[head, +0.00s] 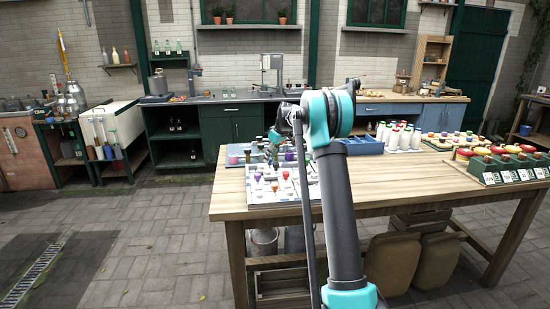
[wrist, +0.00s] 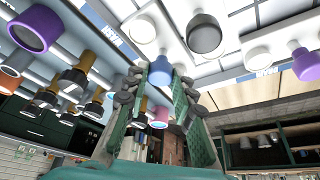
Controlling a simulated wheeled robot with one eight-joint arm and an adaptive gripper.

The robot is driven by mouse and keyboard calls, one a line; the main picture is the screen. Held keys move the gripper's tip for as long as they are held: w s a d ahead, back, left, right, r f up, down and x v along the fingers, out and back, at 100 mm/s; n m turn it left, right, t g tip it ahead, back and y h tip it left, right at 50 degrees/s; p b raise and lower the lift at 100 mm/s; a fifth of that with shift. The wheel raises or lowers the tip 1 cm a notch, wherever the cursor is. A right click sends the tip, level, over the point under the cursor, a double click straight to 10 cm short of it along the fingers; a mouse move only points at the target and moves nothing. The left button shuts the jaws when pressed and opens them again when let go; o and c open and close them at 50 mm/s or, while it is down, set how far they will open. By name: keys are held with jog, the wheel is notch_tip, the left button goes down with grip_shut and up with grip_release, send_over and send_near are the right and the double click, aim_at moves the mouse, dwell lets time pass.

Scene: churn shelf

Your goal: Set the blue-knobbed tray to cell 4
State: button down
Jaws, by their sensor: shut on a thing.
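A blue knob (wrist: 160,70) sits between the fingertips of my gripper (wrist: 163,82) in the wrist view. The gripper is shut on it, with one green finger on each side. The knob joins a white piece above it in that picture; how far that piece extends is unclear. In the head view, a white board (head: 262,197) with rows of coloured knobs lies on the left part of the wooden table. My gripper is down at its far side, small and partly hidden among knobs. I cannot make out the blue knob or cell numbers there.
Purple (wrist: 35,29), black (wrist: 204,35), white and pink knobs stand close around the fingers. On the wooden table (head: 395,182) are a blue crate (head: 362,146), white bottles (head: 400,138) and a green rack (head: 495,168) at right. The table's middle front is clear.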

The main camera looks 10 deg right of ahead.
aim_at(262, 169)
jog(key=shift+a, duration=2)
jog(key=c, duration=1.3)
grip_release()
jog(key=shift+a, duration=0.1)
jog(key=v, duration=1.2)
jog(key=s+d+f+m, duration=0.1)
jog(key=s+f, duration=0.1)
jog(key=s, duration=0.6)
jog(key=s+d+f+m+h, duration=0.1)
jog(key=s+f+m, duration=0.1)
jog(key=s, duration=0.6)
jog(key=s+d+f+m, duration=0.1)
jog(key=s+f, duration=0.2)
jog(key=s, duration=0.5)
jog(key=shift+s+d+f+m+h, duration=0.2)
jog(key=shift+d+f+m+h, duration=0.1)
jog(key=shift+d+f, duration=0.1)
jog(key=s+d+f+m, duration=0.1)
jog(key=s+f, duration=0.3)
jog(key=s, duration=0.5)
jog(key=s+d+f+m+h, duration=0.1)
jog(key=s+f+m, duration=0.1)
jog(key=s+f, duration=0.3)
jog(key=s+d+f+m+t, duration=0.1)
jog(key=s+f, duration=0.4)
jog(key=s, duration=0.8)
jog(key=shift+s+f+h, duration=0.25)
jog(key=shift+s+h, duration=0.05)
